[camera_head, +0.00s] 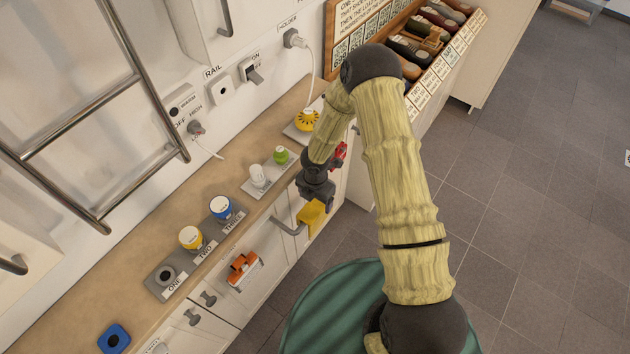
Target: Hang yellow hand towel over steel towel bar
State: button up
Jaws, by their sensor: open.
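The yellow hand towel (312,217) is a small folded-looking patch at the front of the counter, low beside the cabinet face. A grey steel bar (287,228) stands out from the cabinet front, and its right part meets the towel. I cannot tell whether the towel hangs over this bar or is only against it. My gripper (316,197) is open, pointing down directly above the towel; its fingertips are partly hidden, so contact with the towel is unclear.
A steel ladder-like rail (125,40) is at the left. The counter (75,300) carries yellow and blue jars, a white bottle and a green-topped item. An orange item (241,268) is on the cabinet front.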

notch_tip(320, 180, up, 11)
jog(key=shift+f, duration=0.2)
dwell(0.3)
jog(key=s+d+r+m+t, duration=0.1)
jog(key=s+d+r+m, duration=0.5)
jog(key=r+m, duration=0.4)
jog(key=s+d+r+m+t, duration=0.1)
jog(key=s+d+r+m, duration=0.5)
jog(key=r+m, duration=0.5)
jog(key=d+m, duration=0.1)
jog(key=m, duration=0.6)
jog(key=shift+s+d+r+t, duration=0.25)
jog(key=shift+s+d+t, duration=0.05)
jog(key=shift+s+d, duration=0.1)
dwell(1.1)
